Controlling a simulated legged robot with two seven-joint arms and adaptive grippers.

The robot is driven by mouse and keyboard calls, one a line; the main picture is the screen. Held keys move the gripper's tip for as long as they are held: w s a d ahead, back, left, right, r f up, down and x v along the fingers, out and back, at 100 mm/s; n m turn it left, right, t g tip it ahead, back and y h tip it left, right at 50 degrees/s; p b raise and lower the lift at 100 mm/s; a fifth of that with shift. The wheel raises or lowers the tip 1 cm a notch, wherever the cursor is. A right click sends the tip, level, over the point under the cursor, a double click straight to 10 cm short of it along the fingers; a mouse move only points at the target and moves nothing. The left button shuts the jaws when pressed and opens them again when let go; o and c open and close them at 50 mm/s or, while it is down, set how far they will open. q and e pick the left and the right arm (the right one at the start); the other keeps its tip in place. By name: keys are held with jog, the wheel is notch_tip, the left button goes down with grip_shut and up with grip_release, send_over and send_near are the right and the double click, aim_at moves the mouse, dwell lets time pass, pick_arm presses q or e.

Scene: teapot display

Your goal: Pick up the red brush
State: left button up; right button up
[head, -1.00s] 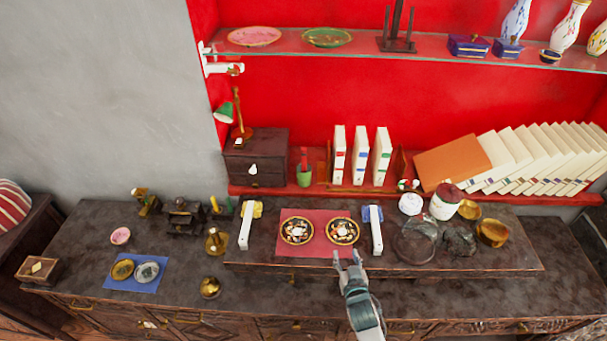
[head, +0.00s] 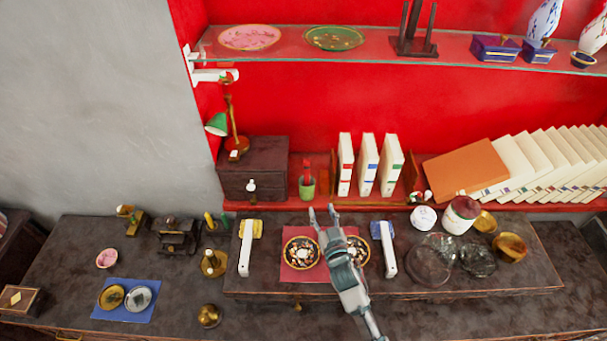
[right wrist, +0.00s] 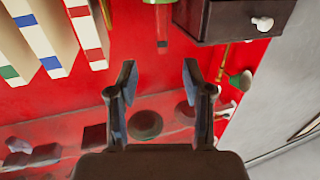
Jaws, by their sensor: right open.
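The red brush (head: 306,164) stands upright in a small green cup (head: 307,187) on the red shelf, right of the dark drawer box. In the right wrist view, the brush (right wrist: 162,24) shows at the top centre, a little beyond the fingertips, and the cup is mostly cut off by the top edge. My right gripper (head: 323,212) is open and empty. In the head view it appears just below the cup, above the red mat. In the wrist view its fingers (right wrist: 159,72) are spread apart with nothing between them. My left gripper is not in view.
The dark drawer box (head: 254,168) stands left of the cup, with a green lamp (head: 217,124) by it. Several white books (head: 368,165) stand to the right. Below, the red mat (head: 290,274) bears two patterned plates. A glass shelf (head: 374,52) runs above.

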send_near(308, 175)
jog(key=x, duration=0.5)
jog(key=shift+w+a+b, duration=0.1)
jog(key=shift+a+b, duration=0.05)
jog(key=shift+b, duration=0.15)
jog(key=shift+w+a, duration=0.2)
jog(key=shift+w, duration=0.6)
jog(key=b+x, duration=0.1)
jog(key=x, duration=0.2)
jog(key=shift+w+d+f, duration=0.15)
jog(key=shift+w, duration=0.5)
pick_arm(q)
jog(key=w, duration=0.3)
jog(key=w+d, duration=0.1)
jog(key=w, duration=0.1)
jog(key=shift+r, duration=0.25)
pick_arm(e)
jog(key=shift+a, duration=0.25)
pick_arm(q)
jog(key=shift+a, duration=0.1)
pick_arm(e)
jog(key=shift+a, duration=0.1)
